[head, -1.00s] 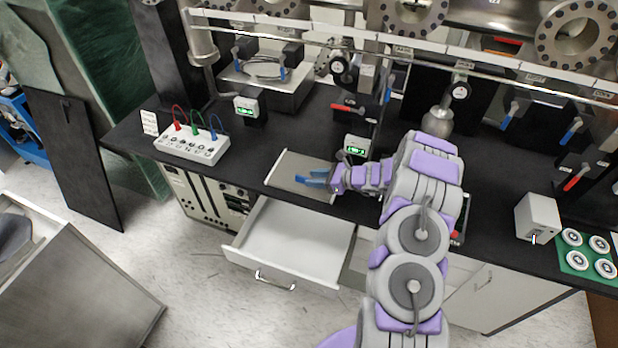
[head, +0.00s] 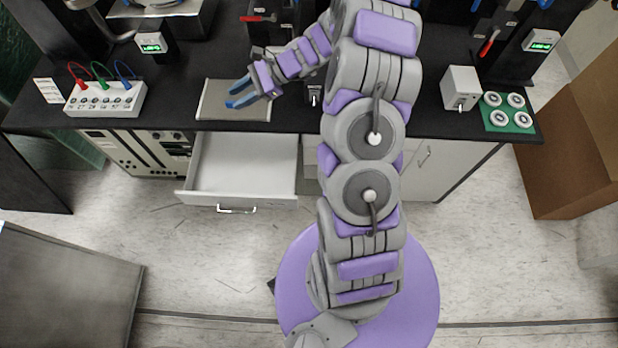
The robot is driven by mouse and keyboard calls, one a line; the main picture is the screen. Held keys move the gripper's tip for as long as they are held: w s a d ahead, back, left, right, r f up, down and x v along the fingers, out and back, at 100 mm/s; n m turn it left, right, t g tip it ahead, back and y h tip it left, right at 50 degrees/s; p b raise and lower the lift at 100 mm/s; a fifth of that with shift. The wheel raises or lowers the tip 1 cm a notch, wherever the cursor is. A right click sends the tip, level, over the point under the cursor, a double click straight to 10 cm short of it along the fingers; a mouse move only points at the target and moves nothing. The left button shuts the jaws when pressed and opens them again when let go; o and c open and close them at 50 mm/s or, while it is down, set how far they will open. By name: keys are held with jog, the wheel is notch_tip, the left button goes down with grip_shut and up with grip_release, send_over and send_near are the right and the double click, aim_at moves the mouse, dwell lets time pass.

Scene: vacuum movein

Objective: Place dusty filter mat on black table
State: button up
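The filter mat (head: 216,102) is a flat, light grey-beige rectangle with a thin pale rim. It lies flat on the black table (head: 180,88), close to the front edge and above the open drawer. My gripper (head: 233,95) has blue fingertips and reaches in from the right over the mat's middle. The two fingers are spread with mat surface showing between them, so it looks open and empty. Whether the fingertips touch the mat cannot be told. The fingers hide a small part of the mat.
A white drawer (head: 245,165) stands open below the mat. A white box with red, green and blue leads (head: 105,100) is at left. A grey box (head: 461,88) and a green board with white discs (head: 507,112) are at right. Metal equipment lines the back.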

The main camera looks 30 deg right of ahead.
jog(key=s+a+r+n+g+h, duration=0.25)
jog(key=s+a+r+n, duration=0.35)
jog(key=s, duration=0.4)
jog(key=s+a+r+n+g+h, duration=0.25)
jog(key=s+a+r+n, duration=0.25)
jog(key=s, duration=0.4)
jog(key=s+d+r+n+h, duration=0.1)
jog(key=s+d+n+h, duration=0.2)
jog(key=s, duration=0.7)
jog(key=s+d+r+n+h, duration=0.2)
jog(key=s+d+n+h, duration=0.2)
jog(key=s, duration=0.6)
jog(key=shift+d+n+g, duration=0.2)
jog(key=shift+n+g, duration=0.1)
jog(key=shift+n, duration=0.2)
jog(key=shift+w+f, duration=0.1)
jog(key=shift+f, duration=0.05)
jog(key=shift+d+f, duration=0.1)
jog(key=shift+f, duration=0.05)
